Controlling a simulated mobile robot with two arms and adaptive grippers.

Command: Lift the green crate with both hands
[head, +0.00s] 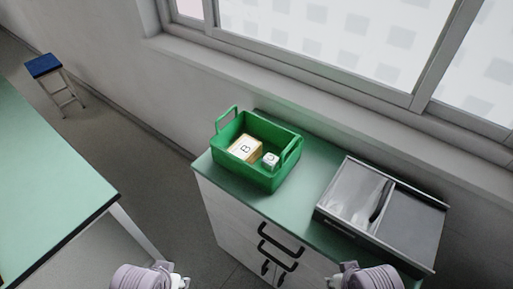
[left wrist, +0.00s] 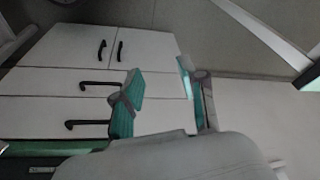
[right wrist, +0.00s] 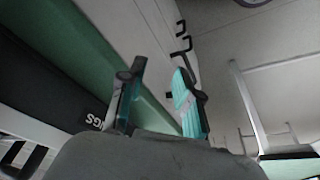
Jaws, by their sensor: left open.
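The green crate (head: 265,179) stands upright on the left part of the green-topped cabinet, with a raised loop handle at each end. Inside it are a light wooden box marked B (head: 245,149) and a small white block (head: 270,160). In the head view my arms show only at the bottom edge, well short of the crate. In the left wrist view my left gripper (left wrist: 158,75) is open and empty, with cabinet drawers behind its fingers. In the right wrist view my right gripper (right wrist: 158,72) has its fingers apart and holds nothing. The crate is not clearly visible in either wrist view.
A grey metal tray-like unit (head: 412,228) with two compartments sits on the cabinet (head: 309,214), right of the crate. The wall and window sill are close behind. A green table (head: 48,190) stands left, across a floor gap. A blue-topped stool (head: 43,65) is far left.

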